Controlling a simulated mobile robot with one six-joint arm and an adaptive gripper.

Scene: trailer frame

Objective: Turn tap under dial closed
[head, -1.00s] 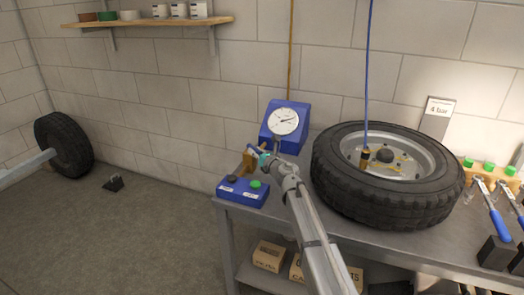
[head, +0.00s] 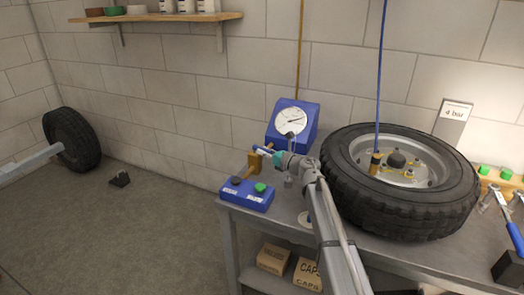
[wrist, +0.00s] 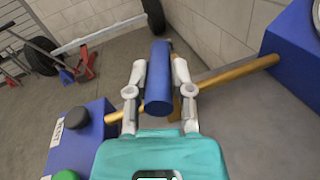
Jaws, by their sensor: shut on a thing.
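The dial (head: 291,121) is a white round gauge with a dark needle on a blue housing against the wall. Under it, left of the housing, the tap has a brass body and pipe (head: 253,164) and a blue lever handle (head: 261,150). My gripper (head: 271,154) is at the handle. In the wrist view the blue handle (wrist: 158,80) lies lengthwise between the two pale fingers of my gripper (wrist: 160,82), which is shut on it. The brass pipe (wrist: 237,74) runs behind it to the blue housing (wrist: 295,45). The handle's pivot is largely hidden.
A blue box (head: 247,195) with a black and a green button stands at the bench's left corner, close by the tap. A large tyre (head: 405,210) lies on the bench (head: 310,232) to the right. A blue hose (head: 380,80) hangs to the tyre's hub.

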